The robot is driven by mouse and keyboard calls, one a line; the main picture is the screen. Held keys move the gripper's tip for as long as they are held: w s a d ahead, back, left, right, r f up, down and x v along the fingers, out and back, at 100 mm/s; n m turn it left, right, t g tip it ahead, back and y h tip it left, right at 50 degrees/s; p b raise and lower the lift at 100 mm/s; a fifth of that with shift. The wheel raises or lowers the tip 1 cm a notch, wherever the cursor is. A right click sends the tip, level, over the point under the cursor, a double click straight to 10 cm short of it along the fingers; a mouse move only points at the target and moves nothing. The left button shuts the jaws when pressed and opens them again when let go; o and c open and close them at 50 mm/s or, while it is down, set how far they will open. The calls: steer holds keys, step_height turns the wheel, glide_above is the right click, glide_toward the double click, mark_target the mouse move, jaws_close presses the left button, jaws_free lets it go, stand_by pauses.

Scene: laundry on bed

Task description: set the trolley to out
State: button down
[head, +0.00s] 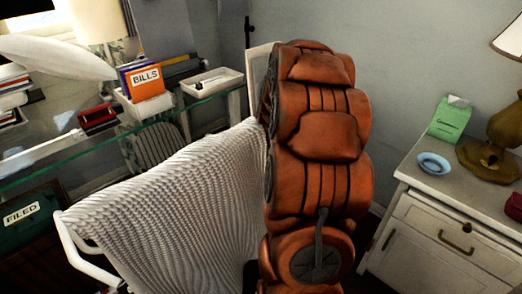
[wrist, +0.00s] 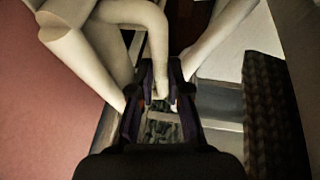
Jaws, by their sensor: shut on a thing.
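In the wrist view, my dark gripper (wrist: 161,80) is shut on a thin end of a cream, rounded frame piece (wrist: 108,45). The frame has thick, curved, tube-like limbs on both sides of the fingers. It may be part of the trolley, but I cannot tell from this close view. In the head view my own orange arm fills the middle, and my gripper is out of sight. No trolley can be clearly made out there.
A white ribbed chair (head: 175,190) stands left of my arm, by a glass-topped desk (head: 60,150) with a BILLS box (head: 146,82). A white cabinet (head: 425,240) is on the right. In the wrist view, a dark woven thing (wrist: 270,115) is close on the right.

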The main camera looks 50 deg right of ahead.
steer(key=shift+s+a, duration=0.85)
steer(key=shift+s, duration=0.3)
steer(key=c, duration=1.1)
jaws_free()
steer(key=shift+c, duration=0.2)
steer(key=v, duration=1.2)
